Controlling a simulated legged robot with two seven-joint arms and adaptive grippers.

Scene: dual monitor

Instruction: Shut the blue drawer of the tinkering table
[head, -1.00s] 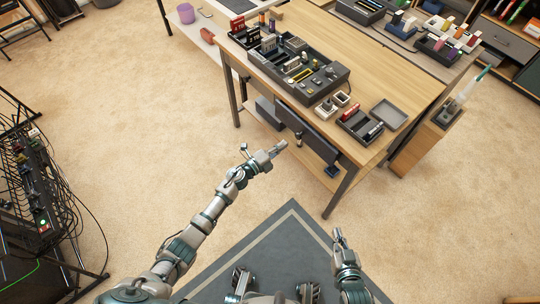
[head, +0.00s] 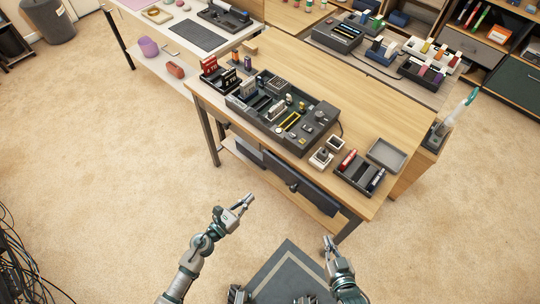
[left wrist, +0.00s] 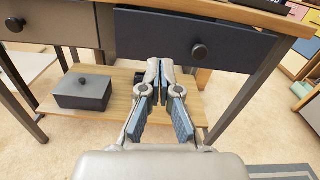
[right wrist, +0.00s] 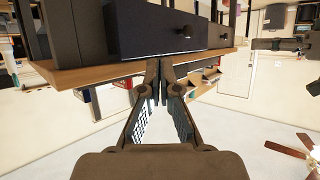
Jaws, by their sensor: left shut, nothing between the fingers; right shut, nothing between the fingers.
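The blue drawer (head: 300,186), a dark blue-grey front, is under the front edge of the tinkering table (head: 270,55). It appears to stand out a little from the frame; how far is hard to tell. The left wrist view shows its front (left wrist: 235,42) with a round black knob (left wrist: 198,51). The right wrist view shows the drawer (right wrist: 140,32) upside down. My left gripper (head: 248,198) is shut and empty, in front of the drawer and apart from it. My right gripper (head: 328,241) is shut and empty, lower and near the table's right front leg.
A brown-grey drawer (left wrist: 50,23) is left of the blue one. A lower shelf (left wrist: 125,87) holds a dark lidded box (left wrist: 82,88). Table legs stand at both front corners. A component tray (head: 310,125) and small boxes cover the tabletop's front. Carpet left of the table is clear.

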